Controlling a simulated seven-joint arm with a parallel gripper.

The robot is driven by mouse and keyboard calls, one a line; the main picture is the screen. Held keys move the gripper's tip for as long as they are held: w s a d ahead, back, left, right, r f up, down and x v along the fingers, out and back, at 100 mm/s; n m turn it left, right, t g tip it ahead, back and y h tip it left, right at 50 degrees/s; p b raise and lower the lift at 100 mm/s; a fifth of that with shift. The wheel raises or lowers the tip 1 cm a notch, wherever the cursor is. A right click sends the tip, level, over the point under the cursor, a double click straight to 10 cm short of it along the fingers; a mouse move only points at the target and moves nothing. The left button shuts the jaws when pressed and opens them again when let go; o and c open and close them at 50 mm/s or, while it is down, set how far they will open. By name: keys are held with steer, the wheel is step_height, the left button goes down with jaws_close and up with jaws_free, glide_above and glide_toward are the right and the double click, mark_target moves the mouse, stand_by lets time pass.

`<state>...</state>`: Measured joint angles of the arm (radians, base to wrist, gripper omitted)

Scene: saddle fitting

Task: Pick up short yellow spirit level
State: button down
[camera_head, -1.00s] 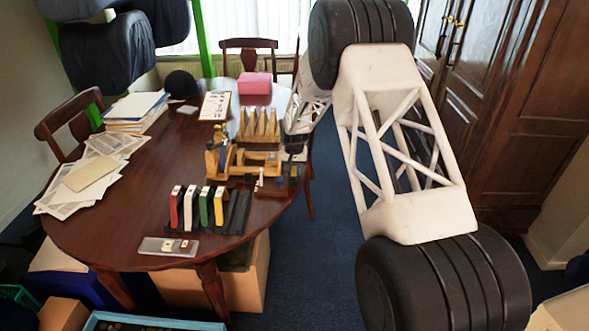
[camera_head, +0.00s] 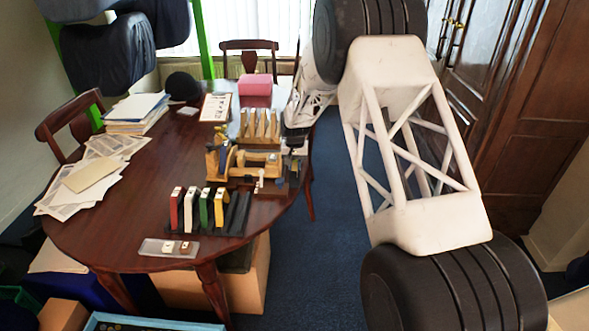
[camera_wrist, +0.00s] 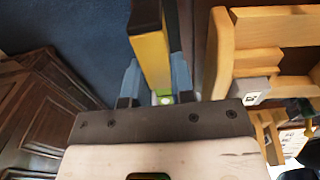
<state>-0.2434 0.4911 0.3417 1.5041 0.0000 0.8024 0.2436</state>
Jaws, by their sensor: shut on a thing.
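The short yellow spirit level (camera_wrist: 152,62) is a yellow bar with a black end and a green vial near the jaws. It stands between the two blue-grey fingers of my gripper (camera_wrist: 156,84), which are shut on it. In the wrist view it lies just left of a wooden frame, over the edge between blue floor and dark table. In the head view my gripper (camera_head: 295,138) is small at the table's right side, and I cannot make out the level clearly there.
A black rack (camera_head: 238,214) holds several coloured bars on the round table (camera_head: 120,215). The wooden fixture (camera_head: 240,172) stands behind it, close to my gripper. A clear tray (camera_head: 168,248) lies at the front. Papers (camera_head: 90,175) cover the left side.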

steer(key=s+d, duration=0.1)
steer(key=s, duration=0.6)
steer(key=s+d+r, duration=0.1)
steer(key=s+d, duration=0.1)
steer(key=s, duration=0.6)
steer(key=shift+d+r, duration=0.15)
steer(key=shift+d, duration=0.15)
steer(key=shift+w, duration=0.1)
